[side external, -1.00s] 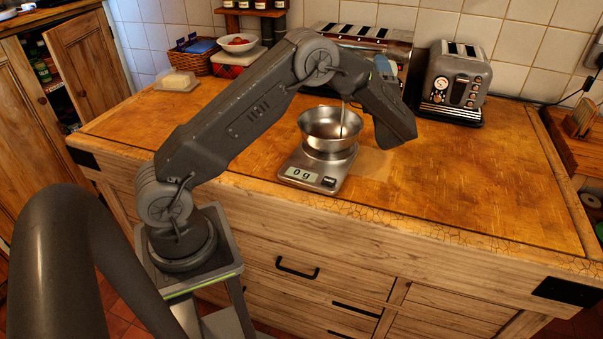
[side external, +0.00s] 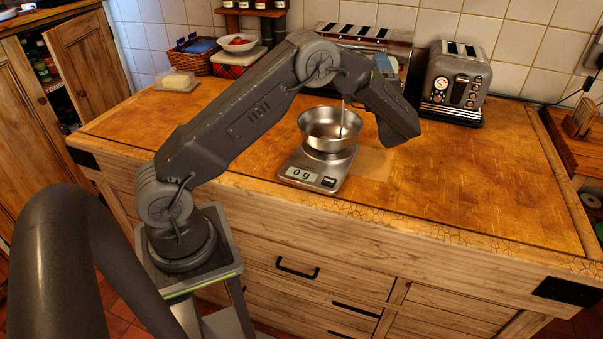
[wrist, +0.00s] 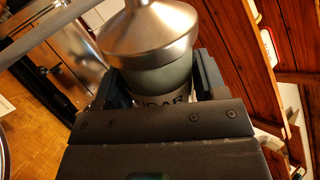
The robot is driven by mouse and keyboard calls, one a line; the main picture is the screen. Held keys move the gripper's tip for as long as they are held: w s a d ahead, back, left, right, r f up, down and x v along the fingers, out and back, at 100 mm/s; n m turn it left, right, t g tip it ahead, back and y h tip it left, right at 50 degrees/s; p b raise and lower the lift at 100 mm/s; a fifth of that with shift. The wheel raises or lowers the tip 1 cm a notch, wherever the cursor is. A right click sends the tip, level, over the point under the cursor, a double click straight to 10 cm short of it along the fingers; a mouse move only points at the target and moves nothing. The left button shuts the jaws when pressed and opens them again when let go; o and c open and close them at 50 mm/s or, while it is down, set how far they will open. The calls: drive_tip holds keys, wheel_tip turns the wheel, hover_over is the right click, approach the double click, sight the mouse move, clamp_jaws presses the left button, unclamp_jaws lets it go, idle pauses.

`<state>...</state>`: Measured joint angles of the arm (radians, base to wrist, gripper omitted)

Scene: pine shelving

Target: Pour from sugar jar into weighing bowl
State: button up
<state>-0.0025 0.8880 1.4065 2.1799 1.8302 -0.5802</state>
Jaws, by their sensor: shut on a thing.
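The sugar jar (wrist: 168,78) is between the two fingers of my gripper (wrist: 163,85) in the wrist view. It is a pale jar with part of a dark "SUGAR" label showing and a silver cone-shaped metal top. My gripper is shut on it. In the side view the jar is mostly or wholly hidden by my arm, so its tilt is hard to tell. The weighing bowl (side external: 318,132) is a shiny metal bowl on the kitchen scale (side external: 328,181), which reads 0 g. The end of my arm is just right of the bowl. The bowl's contents cannot be made out.
A toaster (side external: 455,83) stands behind on the right, and a wide metal appliance (side external: 350,40) stands behind the bowl. A butter dish (side external: 178,82) and a basket (side external: 197,60) are at the back left. The right of the wooden worktop (side external: 500,180) is clear.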

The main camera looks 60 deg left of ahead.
drive_tip(key=shift+r+n+g, duration=0.3)
drive_tip(key=shift+n+g, duration=0.3)
drive_tip(key=shift+n, duration=0.3)
idle(1.2)
idle(0.3)
drive_tip(key=shift+f+m+t, duration=0.25)
drive_tip(key=shift+m+t, duration=0.25)
drive_tip(key=shift+m, duration=0.2)
drive_tip(key=shift+f+m+t, duration=0.2)
drive_tip(key=shift+m+t, duration=0.3)
drive_tip(key=shift+m, duration=0.2)
drive_tip(key=shift+r+n+g, duration=0.15)
drive_tip(key=shift+n+g, duration=0.25)
drive_tip(key=shift+n, duration=0.1)
idle(1.1)
drive_tip(key=m+t, duration=0.1)
drive_tip(key=f+m+t+h, duration=0.1)
drive_tip(key=m, duration=0.1)
drive_tip(key=m+t, duration=0.2)
drive_tip(key=shift+s+f+h, duration=0.3)
drive_tip(key=shift+f+h, duration=0.05)
drive_tip(key=shift+h, duration=0.05)
drive_tip(key=m+t+h, duration=0.1)
drive_tip(key=m, duration=0.1)
drive_tip(key=f+m+t+h, duration=0.1)
drive_tip(key=m, duration=0.1)
drive_tip(key=s+f+m+t+h, duration=0.1)
drive_tip(key=m, duration=0.2)
drive_tip(key=shift+s+a+f, duration=0.1)
drive_tip(key=shift+a+f, duration=0.05)
